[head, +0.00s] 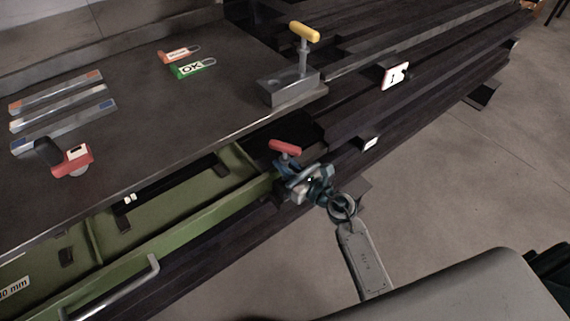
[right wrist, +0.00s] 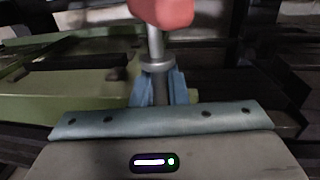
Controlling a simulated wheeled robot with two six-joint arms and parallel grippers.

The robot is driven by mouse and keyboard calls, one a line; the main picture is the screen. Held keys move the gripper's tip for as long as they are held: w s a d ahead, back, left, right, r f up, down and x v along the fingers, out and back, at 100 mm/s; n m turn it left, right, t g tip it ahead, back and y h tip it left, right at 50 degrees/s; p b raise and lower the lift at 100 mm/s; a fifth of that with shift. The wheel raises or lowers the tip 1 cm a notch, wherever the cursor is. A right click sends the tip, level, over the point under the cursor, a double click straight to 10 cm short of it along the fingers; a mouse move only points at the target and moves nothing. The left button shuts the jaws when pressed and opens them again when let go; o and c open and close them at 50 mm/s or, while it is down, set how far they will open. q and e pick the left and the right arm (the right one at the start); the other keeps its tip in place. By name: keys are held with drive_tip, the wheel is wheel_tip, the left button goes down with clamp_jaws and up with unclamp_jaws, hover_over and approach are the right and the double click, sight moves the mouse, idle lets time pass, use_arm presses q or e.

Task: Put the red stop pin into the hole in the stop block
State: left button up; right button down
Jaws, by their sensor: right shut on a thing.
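The red stop pin (head: 285,147) has a red T-handle and a metal shank. It is held in my right gripper (head: 305,180), over the edge of the green drawer. In the right wrist view the blue fingers (right wrist: 158,90) are shut around the shank below its collar, and the red handle (right wrist: 161,12) is above. The pin looks upright there. The grey stop block (head: 287,87) sits at the right corner of the table, with a yellow-handled pin (head: 303,35) standing in it. The block is apart from the red pin. My left gripper is out of view.
The dark table (head: 150,110) carries several metal bars (head: 62,105), a red-and-black tool (head: 70,158), a green OK tag (head: 190,68) and an orange tag (head: 180,53). The open green drawer (head: 150,205) lies below its front edge. Dark conveyor rails run behind the block.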

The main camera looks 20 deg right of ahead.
drive_tip(key=shift+f+b, duration=0.95)
drive_tip(key=shift+f, duration=0.1)
drive_tip(key=shift+r, duration=0.1)
drive_tip(key=shift+r+p, duration=0.95)
drive_tip(key=shift+p, duration=0.15)
drive_tip(key=shift+f+b, duration=1)
drive_tip(key=shift+f, duration=0.05)
drive_tip(key=shift+r, duration=0.15)
drive_tip(key=shift+r+p, duration=0.9)
drive_tip(key=shift+p, duration=0.2)
